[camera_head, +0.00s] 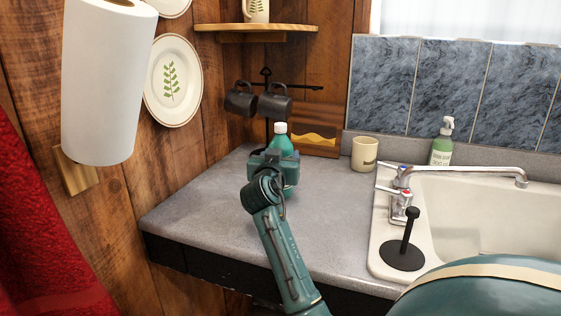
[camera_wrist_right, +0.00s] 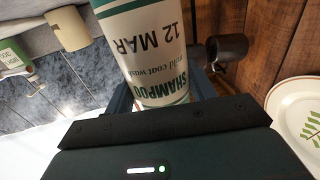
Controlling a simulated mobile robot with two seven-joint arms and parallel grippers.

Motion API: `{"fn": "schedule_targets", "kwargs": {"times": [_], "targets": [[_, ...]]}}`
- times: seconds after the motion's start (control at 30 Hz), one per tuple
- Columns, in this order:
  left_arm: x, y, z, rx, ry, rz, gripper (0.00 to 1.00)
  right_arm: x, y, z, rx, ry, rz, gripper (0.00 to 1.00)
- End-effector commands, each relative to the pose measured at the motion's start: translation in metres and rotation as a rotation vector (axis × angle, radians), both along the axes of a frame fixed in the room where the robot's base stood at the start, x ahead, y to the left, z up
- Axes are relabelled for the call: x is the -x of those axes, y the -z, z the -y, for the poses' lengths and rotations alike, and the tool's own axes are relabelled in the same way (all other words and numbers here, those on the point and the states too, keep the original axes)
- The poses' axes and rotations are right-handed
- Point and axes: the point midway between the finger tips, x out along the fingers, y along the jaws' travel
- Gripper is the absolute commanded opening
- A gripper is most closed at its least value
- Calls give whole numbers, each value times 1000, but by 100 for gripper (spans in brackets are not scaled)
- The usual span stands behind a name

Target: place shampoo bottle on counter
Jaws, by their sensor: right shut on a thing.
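The shampoo bottle (camera_head: 281,143) is teal with a white cap and stands about upright over the back left part of the grey counter (camera_head: 200,207). In the right wrist view, the bottle's white label (camera_wrist_right: 158,50) with "SHAMPOO" and "12 MAR" fills the space between the fingers (camera_wrist_right: 162,97). My left gripper is not in view.
Behind the bottle are a rack with dark mugs (camera_head: 274,103) and a wooden board (camera_head: 318,130). A cream mug (camera_head: 364,154) and a green soap bottle (camera_head: 441,146) stand at the back. The sink (camera_head: 470,212) is to the right. The front counter is clear.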

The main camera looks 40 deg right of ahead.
Motion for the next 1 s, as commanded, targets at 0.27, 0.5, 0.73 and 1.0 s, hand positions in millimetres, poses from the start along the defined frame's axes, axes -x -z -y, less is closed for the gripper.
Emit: {"fn": "schedule_targets", "kwargs": {"times": [0.27, 0.5, 0.73, 1.0], "targets": [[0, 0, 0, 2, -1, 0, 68, 0, 7, 0, 4, 0, 5, 16], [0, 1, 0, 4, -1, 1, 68, 0, 11, 0, 0, 0, 1, 60], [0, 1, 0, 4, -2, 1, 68, 0, 11, 0, 0, 0, 0, 77], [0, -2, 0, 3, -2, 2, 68, 0, 7, 0, 1, 0, 1, 77]]}}
